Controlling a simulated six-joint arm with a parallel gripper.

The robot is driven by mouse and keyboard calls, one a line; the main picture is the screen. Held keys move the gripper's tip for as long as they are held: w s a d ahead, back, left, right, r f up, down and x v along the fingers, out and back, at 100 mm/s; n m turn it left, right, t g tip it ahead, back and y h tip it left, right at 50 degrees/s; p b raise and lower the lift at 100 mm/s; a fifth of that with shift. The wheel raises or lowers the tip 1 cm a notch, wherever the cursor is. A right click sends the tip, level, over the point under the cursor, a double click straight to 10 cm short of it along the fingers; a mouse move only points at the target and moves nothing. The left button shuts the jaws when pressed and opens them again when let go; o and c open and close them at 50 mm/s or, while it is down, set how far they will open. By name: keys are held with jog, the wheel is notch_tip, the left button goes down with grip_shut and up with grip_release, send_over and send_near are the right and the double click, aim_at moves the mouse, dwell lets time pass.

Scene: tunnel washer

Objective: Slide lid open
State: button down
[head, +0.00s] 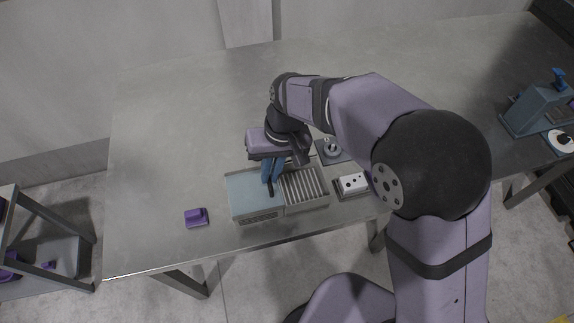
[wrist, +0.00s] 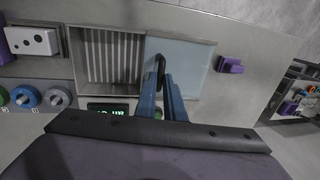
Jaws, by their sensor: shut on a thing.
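The tunnel washer (head: 262,213) is a low grey box on the metal table. Its pale blue sliding lid (head: 243,188) covers the left half in the head view, and the ribbed chamber (head: 304,186) on the right half is uncovered. In the wrist view the lid (wrist: 191,62) is on the right and the chamber (wrist: 108,58) on the left. My gripper (head: 270,178) has blue fingers and is shut on the dark lid handle (wrist: 160,68), near the lid's edge beside the chamber. The fingers partly hide the handle.
A small purple block (head: 196,217) sits on the table left of the washer. A white block with dark holes (head: 351,183) sits to its right. A round-knobbed plate (head: 333,149) is behind. A blue-grey machine (head: 540,105) stands far right. The table's back left is clear.

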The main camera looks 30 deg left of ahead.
jog(key=shift+s+a, duration=0.1)
jog(key=shift+a, duration=0.05)
jog(key=c, duration=1.8)
grip_release()
jog(key=shift+a, duration=0.1)
jog(key=shift+c, duration=0.2)
notch_tip(320, 180, up, 7)
jog(key=d+b, duration=0.1)
jog(key=b, duration=0.1)
jog(key=shift+w+r, duration=0.15)
jog(key=shift+w, duration=0.3)
jog(key=w+d+f+m, duration=0.1)
jog(key=w+d+m, duration=0.1)
jog(key=d, duration=0.5)
jog(key=w+d+f+m+t, duration=0.1)
jog(key=w+d+f, duration=0.15)
jog(key=d, duration=0.55)
jog(key=w+d+f+m, duration=0.1)
jog(key=w+d+m, duration=0.15)
jog(key=d, duration=0.45)
jog(key=s+d+f+m, duration=0.1)
jog(key=s+d+f, duration=0.1)
jog(key=d, duration=0.6)
jog(key=s+d+f+m+h, duration=0.1)
jog(key=s+d+f+m, duration=0.1)
jog(key=s+d, duration=0.3)
jog(key=d, duration=0.3)
jog(key=shift+s+d+f+t+h, duration=0.25)
jog(key=shift+d+t+h, duration=0.05)
jog(key=shift+d, duration=0.05)
